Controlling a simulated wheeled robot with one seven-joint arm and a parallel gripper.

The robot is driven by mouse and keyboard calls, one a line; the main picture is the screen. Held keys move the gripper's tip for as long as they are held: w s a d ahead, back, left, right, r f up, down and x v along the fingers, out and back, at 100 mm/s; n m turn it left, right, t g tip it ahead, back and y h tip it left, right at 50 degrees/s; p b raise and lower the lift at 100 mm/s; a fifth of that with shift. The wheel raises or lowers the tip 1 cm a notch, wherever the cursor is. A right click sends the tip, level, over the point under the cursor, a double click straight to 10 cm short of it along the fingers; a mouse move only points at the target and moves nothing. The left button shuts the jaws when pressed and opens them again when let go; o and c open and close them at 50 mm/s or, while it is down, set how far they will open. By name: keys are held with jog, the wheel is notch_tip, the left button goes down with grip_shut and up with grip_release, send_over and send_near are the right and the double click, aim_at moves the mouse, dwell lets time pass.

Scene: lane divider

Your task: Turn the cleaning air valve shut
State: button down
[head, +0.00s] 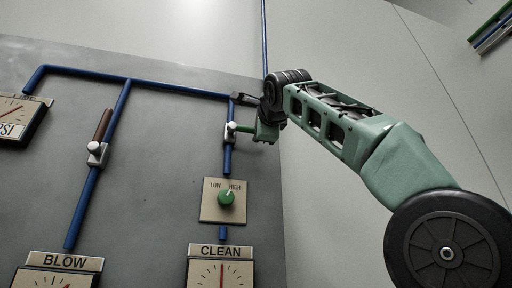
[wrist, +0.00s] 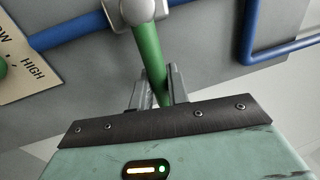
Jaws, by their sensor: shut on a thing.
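The cleaning air valve (head: 231,132) is a pale metal body on the vertical blue pipe above the CLEAN gauge (head: 222,272). Its green handle (head: 244,128) points right, roughly across the pipe. In the wrist view the valve body (wrist: 140,10) is at the top and the green handle (wrist: 148,55) runs down from it between my fingers. My gripper (wrist: 160,88) is shut on the handle's outer end. In the head view my gripper (head: 262,130) is at the handle's right end, partly hidden by its own wrist.
A second valve (head: 97,152) with a brown handle lying along its pipe is on the BLOW line at left. A LOW/HIGH plate with a green knob (head: 226,198) is below the cleaning valve. A blue pipe (head: 165,86) crosses above.

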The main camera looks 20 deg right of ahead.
jog(key=c, duration=1.4)
grip_release()
jog(key=s+f+b, duration=0.1)
jog(key=s+b, duration=0.3)
jog(key=s, duration=0.4)
jog(key=s+f+b, duration=0.2)
jog(key=s+b, duration=0.2)
jog(key=s, duration=0.5)
jog(key=shift+a+f, duration=0.25)
jog(key=shift+a, duration=0.05)
